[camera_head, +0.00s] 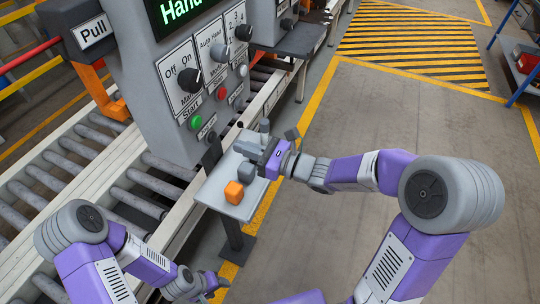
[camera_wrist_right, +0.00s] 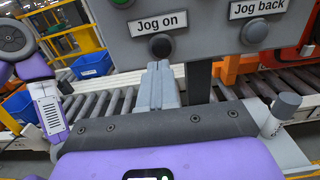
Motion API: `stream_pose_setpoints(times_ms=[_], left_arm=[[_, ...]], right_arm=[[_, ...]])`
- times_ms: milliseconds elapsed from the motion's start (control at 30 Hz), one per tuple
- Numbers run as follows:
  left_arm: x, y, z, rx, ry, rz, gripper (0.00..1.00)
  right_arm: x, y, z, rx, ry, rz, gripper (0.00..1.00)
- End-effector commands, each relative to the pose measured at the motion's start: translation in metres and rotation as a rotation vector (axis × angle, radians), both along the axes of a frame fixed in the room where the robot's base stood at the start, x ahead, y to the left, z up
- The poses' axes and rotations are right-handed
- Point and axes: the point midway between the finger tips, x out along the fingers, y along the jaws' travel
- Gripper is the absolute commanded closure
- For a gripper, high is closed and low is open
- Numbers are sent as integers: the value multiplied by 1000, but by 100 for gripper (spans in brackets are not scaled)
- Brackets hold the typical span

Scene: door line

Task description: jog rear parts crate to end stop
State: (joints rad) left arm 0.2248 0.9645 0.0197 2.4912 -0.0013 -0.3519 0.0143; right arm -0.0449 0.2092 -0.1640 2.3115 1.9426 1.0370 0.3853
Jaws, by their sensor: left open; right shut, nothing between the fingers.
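The control box (camera_head: 165,70) stands over the roller conveyor in the head view. Blue crates show in the right wrist view, one on the left (camera_wrist_right: 90,63) and one lower left (camera_wrist_right: 18,106); I cannot tell which is the rear parts crate. My left gripper (camera_head: 217,284) is open and low in the head view. The end stop cannot be made out.
The green start button (camera_head: 195,123) and red button (camera_head: 221,93) are close by. The floor at right (camera_head: 320,240) is partly clear.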

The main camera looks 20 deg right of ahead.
Motion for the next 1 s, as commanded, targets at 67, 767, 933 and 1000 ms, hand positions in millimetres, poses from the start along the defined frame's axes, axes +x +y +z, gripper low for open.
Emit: stream_pose_setpoints(times_ms=[67, 767, 933, 1000], left_arm=[[0, 0, 3, 0, 0, 0, 43], [0, 0, 6, 0, -1, 0, 43], [0, 0, 6, 0, -1, 0, 43], [0, 0, 6, 0, -1, 0, 43]], right_arm=[[-12, -17, 0, 0, 1, -6, 100], [-45, -54, -2, -2, 4, 0, 100], [-45, -54, -2, -2, 4, -1, 100], [-45, -54, -2, -2, 4, -1, 100]])
